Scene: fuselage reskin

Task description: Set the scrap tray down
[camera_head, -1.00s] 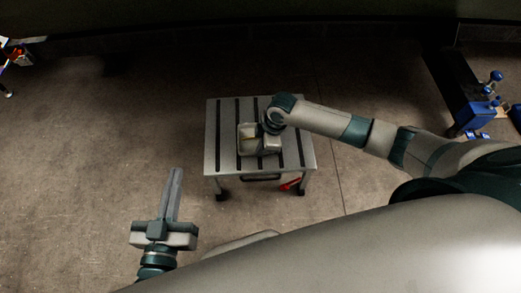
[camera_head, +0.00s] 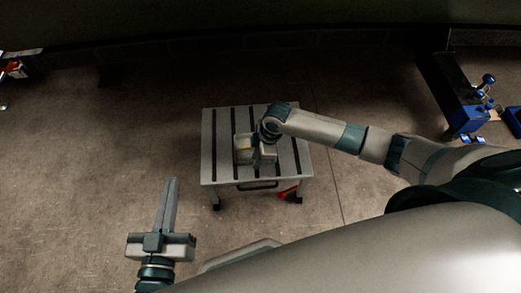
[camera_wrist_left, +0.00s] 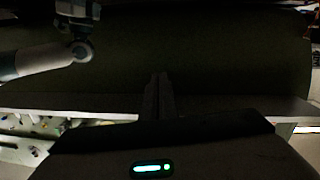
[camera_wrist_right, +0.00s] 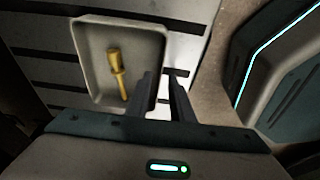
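The scrap tray (camera_head: 243,151) is a pale shallow tray over the slotted top of a small grey table. In the right wrist view the tray (camera_wrist_right: 92,76) holds a yellow tool (camera_wrist_right: 117,73). It appears to rest flat on the table, though a small gap beneath would not show. My right gripper (camera_wrist_right: 161,83) is at the tray's right-hand rim, its fingers apart with a visible gap between them. In the head view my right wrist and gripper hide part of the tray. My left gripper (camera_head: 170,184) is shut and empty, away from the table at lower left.
The slotted table (camera_head: 222,176) has bare top around the tray. A red item (camera_head: 289,192) shows by its front right leg. Blue equipment (camera_head: 467,112) stands at the far right. The floor left of the table is clear.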

